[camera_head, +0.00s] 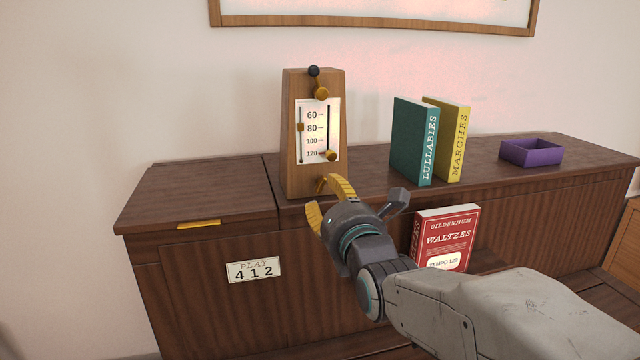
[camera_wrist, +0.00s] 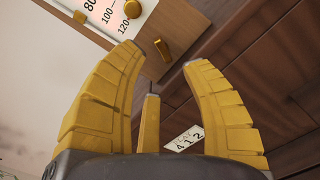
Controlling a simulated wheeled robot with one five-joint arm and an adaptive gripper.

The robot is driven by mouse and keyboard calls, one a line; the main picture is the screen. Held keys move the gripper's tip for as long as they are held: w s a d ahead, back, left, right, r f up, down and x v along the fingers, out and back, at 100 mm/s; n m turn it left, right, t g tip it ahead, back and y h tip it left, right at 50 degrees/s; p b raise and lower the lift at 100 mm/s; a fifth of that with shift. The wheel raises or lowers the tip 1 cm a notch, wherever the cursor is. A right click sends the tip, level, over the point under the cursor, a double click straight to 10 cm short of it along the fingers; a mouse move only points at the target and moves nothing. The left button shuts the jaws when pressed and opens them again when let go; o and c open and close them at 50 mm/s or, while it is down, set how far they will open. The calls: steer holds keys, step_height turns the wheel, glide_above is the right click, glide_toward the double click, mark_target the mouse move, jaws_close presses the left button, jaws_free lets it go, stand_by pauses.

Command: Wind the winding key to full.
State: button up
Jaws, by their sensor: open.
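A wooden metronome (camera_head: 292,160) stands upright on the cabinet top. A small brass piece low on its front, which looks like the winding key (camera_wrist: 163,50), shows between my fingertips in the wrist view; in the head view it (camera_head: 321,184) is partly hidden by my gripper. My gripper (camera_head: 322,191) is open and empty, with its yellow fingers just in front of the metronome's lower front. In the wrist view the gripper (camera_wrist: 163,58) points at the brass piece, and I see no contact. How far the key is wound cannot be told.
The metronome also has a tempo scale (camera_head: 314,110), a brass knob (camera_head: 331,155) and a black-tipped rod (camera_head: 314,72). Green (camera_head: 412,140) and yellow (camera_head: 452,140) books and a purple tray (camera_head: 530,152) stand to the right. A red book (camera_head: 446,236) stands lower. A "412" plate (camera_head: 253,270) is on the cabinet front.

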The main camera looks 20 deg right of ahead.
mark_target(321, 185)
steer(key=shift+w+n+p, duration=0.6)
steer(key=shift+w+n, duration=0.05)
steer(key=shift+w, duration=1.2)
steer(key=shift+w+n+p, duration=0.6)
steer(key=shift+w+n, duration=0.05)
steer(key=shift+w, duration=1.15)
steer(key=shift+o, duration=0.3)
jaws_close()
